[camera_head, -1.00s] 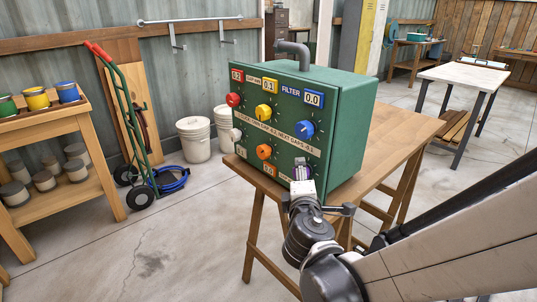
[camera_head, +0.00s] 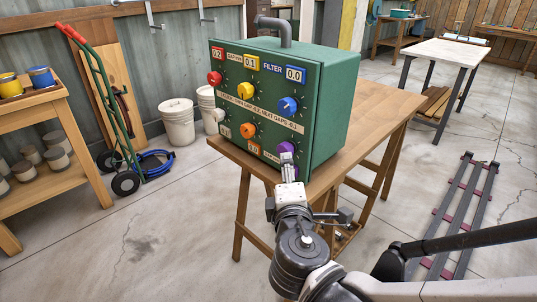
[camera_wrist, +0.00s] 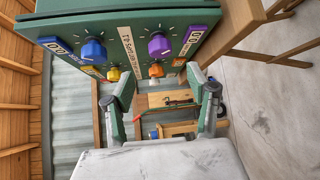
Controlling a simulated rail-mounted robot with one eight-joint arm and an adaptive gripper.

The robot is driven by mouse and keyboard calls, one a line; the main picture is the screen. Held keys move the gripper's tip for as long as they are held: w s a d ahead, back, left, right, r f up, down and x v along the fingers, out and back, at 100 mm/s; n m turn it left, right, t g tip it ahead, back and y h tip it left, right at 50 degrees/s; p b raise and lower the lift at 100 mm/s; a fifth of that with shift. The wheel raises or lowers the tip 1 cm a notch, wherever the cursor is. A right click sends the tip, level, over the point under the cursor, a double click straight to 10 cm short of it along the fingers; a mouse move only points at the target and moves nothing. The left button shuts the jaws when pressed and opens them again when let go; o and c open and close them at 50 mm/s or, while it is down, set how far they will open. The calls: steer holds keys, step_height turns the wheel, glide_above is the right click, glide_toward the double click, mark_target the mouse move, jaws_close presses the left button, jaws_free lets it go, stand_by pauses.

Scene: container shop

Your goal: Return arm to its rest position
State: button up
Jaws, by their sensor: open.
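My gripper (camera_head: 287,172) is in front of the lower right part of the green control box (camera_head: 330,110), near the purple knob (camera_head: 285,147). In the wrist view my gripper (camera_wrist: 165,100) is open, its two fingers apart with nothing between them. The green box also shows there (camera_wrist: 115,22), with a blue knob (camera_wrist: 93,50) and the purple knob (camera_wrist: 159,46) beyond the fingertips. In the head view the box face also carries a red knob (camera_head: 214,78), a yellow knob (camera_head: 244,90), a blue knob (camera_head: 288,106) and an orange knob (camera_head: 247,131). Whether a finger touches the box is unclear.
The box stands on a wooden table (camera_head: 390,115). A green hand truck (camera_head: 100,85), white buckets (camera_head: 178,122) and a shelf with paint cans (camera_head: 45,105) are at left. Dark rails (camera_head: 455,210) lie on the floor at right. Floor in front of the table is open.

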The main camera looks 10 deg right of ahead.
steer(key=s+d+r+m+g+p, duration=0.25)
steer(key=d+m+g+p, duration=0.3)
steer(key=m, duration=0.35)
steer(key=s+a+r+m+g+y+p, duration=0.2)
steer(key=s+r+m+g+y+p, duration=0.1)
steer(key=s+m, duration=0.4)
steer(key=shift+s+a+r+m+y+p, duration=0.35)
steer(key=shift+s+r+y+p, duration=0.25)
steer(key=shift+r+p, duration=0.25)
stand_by(1.0)
